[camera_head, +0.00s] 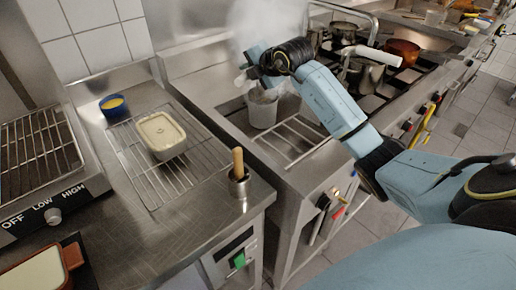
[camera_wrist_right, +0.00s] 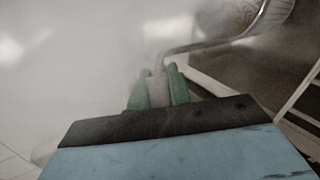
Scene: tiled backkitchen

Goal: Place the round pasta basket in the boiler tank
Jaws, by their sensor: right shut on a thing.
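My right arm reaches in from the right in the head view, with its gripper (camera_head: 246,78) above the boiler tank (camera_head: 228,108). The gripper's green fingers (camera_wrist_right: 158,90) are shut on the handle of the round pasta basket (camera_wrist_right: 268,12) in the right wrist view. A bent metal rod runs from the fingers to the mesh basket. In the head view the grey round basket (camera_head: 263,110) is upright below the gripper, at the tank opening. Steam blurs the area, and I cannot tell whether the basket touches the tank floor. My left gripper is out of view.
A wire rack (camera_head: 302,146) lies on the front right of the boiler. The left counter holds a cream tub (camera_head: 160,135) on a rack, a blue bowl (camera_head: 113,106) and a metal cup (camera_head: 239,186). Pots (camera_head: 364,74) stand on the stove behind my arm.

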